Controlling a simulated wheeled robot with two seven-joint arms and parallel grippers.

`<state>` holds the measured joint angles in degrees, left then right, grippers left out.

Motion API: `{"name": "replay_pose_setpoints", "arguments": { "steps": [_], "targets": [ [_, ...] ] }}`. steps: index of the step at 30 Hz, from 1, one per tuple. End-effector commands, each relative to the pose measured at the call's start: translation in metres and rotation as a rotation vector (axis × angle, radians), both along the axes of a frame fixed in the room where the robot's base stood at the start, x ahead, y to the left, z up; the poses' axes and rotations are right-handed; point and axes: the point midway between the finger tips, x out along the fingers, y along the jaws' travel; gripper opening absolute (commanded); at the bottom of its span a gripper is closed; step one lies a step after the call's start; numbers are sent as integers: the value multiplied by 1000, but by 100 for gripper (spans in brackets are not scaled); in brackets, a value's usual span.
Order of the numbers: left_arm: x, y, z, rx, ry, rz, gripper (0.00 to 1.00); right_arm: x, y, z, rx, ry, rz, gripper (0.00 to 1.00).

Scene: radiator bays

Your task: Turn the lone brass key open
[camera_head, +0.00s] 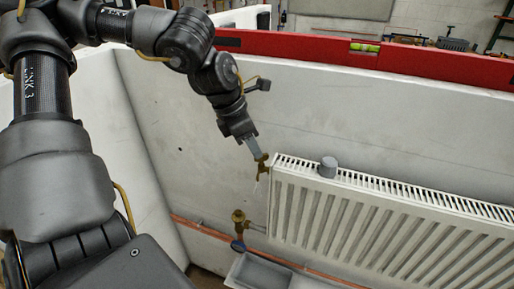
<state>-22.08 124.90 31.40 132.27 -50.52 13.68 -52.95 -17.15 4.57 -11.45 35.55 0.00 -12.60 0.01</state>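A brass key (263,163) sits at the upper left corner of the white panel radiator (345,219). My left gripper (257,151) reaches down to it from the upper left, its fingertips at the key and seeming to touch it. The fingers overlap in this view and hide part of the key, so I cannot tell whether they are closed on it. A thin pale streak (257,187) shows just below the key. My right gripper is not in view.
A brass valve (239,217) joins the radiator's lower left to a copper pipe (205,229). A grey tray (257,273) stands below. A grey knob-like piece (328,167) is on the radiator top. A red spirit level (450,62) lies along the wall top behind.

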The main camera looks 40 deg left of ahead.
Motion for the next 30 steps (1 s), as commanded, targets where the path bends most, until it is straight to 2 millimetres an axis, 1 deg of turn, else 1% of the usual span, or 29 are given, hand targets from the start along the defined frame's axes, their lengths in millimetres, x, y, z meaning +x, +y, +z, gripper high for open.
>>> {"name": "replay_pose_setpoints", "arguments": {
  "steps": [3, 7, 12, 18, 24, 25, 30],
  "targets": [
    [4, -3, -12, -1, 4, -1, 28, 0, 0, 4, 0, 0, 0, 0],
    [7, -5, -21, 0, 1, 0, 28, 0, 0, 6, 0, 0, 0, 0],
    [9, -6, -24, -1, -1, 0, 28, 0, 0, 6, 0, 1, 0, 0],
    [9, -6, -25, -1, -1, 0, 28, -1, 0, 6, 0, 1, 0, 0],
    [9, -6, -24, -1, -1, 0, 2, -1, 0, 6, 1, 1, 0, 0],
    [9, -6, -24, -1, -1, 0, 0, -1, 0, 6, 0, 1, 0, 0],
    [9, -5, -24, 0, -1, 1, 0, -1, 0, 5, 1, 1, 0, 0]
  ]
}}
